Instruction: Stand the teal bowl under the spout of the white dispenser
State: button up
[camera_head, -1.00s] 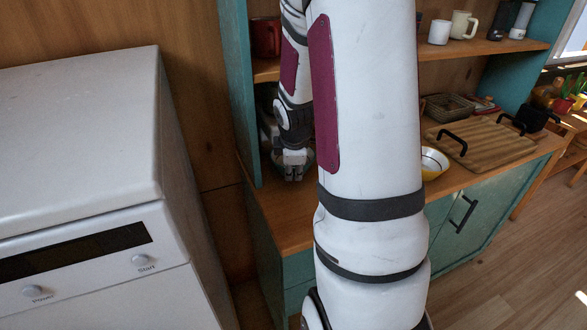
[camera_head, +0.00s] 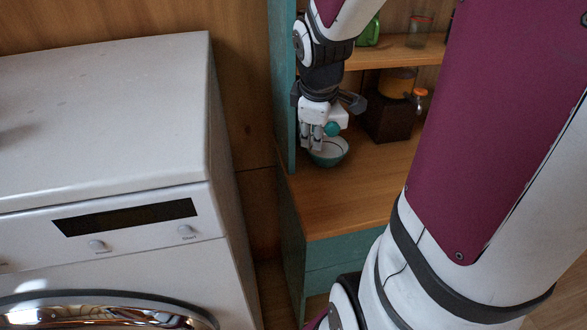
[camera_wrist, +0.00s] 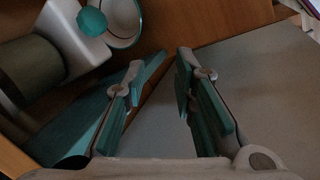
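The teal bowl (camera_head: 338,158), white inside, stands upright on the wooden counter at its left end. A teal knob (camera_head: 332,129) on a white body, seemingly the dispenser, shows just above the bowl. In the wrist view the white dispenser (camera_wrist: 65,30), its teal knob and the bowl (camera_wrist: 124,30) are at the top left. The bowl is partly hidden by the dispenser, and I cannot see the spout clearly. My gripper (camera_head: 311,143) is left of the knob, close to the bowl. In the wrist view its fingers (camera_wrist: 155,85) are apart with nothing between them.
A teal side panel (camera_head: 284,80) rises left of my gripper. A dark box (camera_head: 388,118) and an orange-lidded jar (camera_head: 419,98) stand behind to the right. A white washing machine (camera_head: 110,120) is at left. The counter's front (camera_head: 345,205) is clear.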

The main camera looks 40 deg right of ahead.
jog(key=s+a+r+m+y, duration=0.1)
jog(key=s+a+r+m, duration=0.2)
jog(key=s+a, duration=0.4)
jog(key=s+a+r+m+y, duration=0.2)
jog(key=s+a, duration=0.5)
jog(key=a, duration=0.5)
notch_tip(320, 180, up, 2)
jog(key=shift+s+a+r+m+t, duration=0.2)
jog(key=shift+s+a+m+t, duration=0.15)
jog(key=shift+m, duration=0.55)
